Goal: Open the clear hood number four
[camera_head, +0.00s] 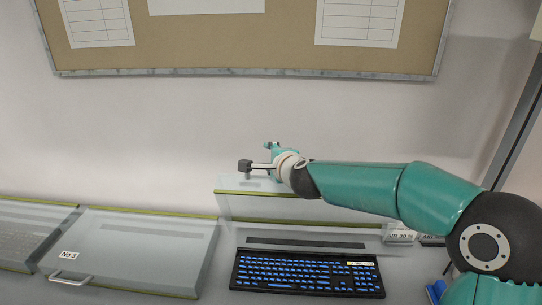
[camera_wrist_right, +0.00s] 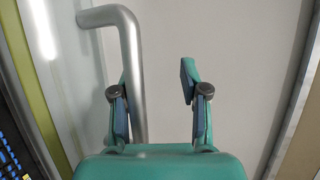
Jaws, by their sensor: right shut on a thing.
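The clear hood right of the one labelled No 3, which I take as hood number four (camera_head: 280,207), stands raised, with its panel tipped up at the back. The black keyboard with blue keys (camera_head: 305,272) lies uncovered in front of it. My right gripper (camera_head: 271,147) is at the top of the raised hood, partly hidden by its own wrist. My left gripper is out of view.
Closed hood No 3 (camera_head: 150,250) with its front handle (camera_head: 70,281) is to the left, and another closed hood (camera_head: 28,228) is beyond it. A cork board (camera_head: 250,45) hangs on the wall. Small labelled white items (camera_head: 399,236) are to the right, below my arm.

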